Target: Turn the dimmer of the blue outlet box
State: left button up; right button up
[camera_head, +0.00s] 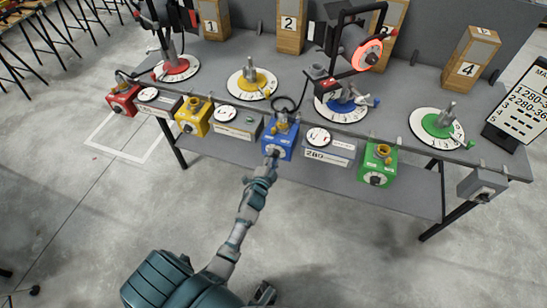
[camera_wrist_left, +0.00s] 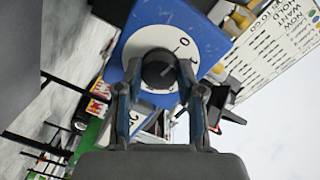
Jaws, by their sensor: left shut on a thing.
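The blue outlet box (camera_head: 286,141) hangs at the middle of the table's front edge, with a yellow socket on top. Its black dimmer knob (camera_wrist_left: 158,70) sits on a white round dial on the blue face in the wrist view. My left gripper (camera_head: 272,161) reaches up to the front of the box. In the left wrist view its two fingers (camera_wrist_left: 156,86) stand on either side of the knob and are shut on it. The fingers and hand hide part of the box face. My right gripper is not clearly seen.
Red (camera_head: 123,100), yellow (camera_head: 193,116) and green (camera_head: 378,164) boxes line the same edge, with small meters between them. A display reading 289 (camera_head: 329,153) is right of the blue box. A red-lit ring (camera_head: 367,54) stands above the blue dial plate. Open floor lies in front.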

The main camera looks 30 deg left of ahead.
pick_arm(q)
jog(key=o, duration=1.1)
jog(key=shift+a+f, duration=0.2)
jog(key=shift+a, duration=0.05)
jog(key=shift+o, duration=0.2)
jog(key=v, duration=1.2)
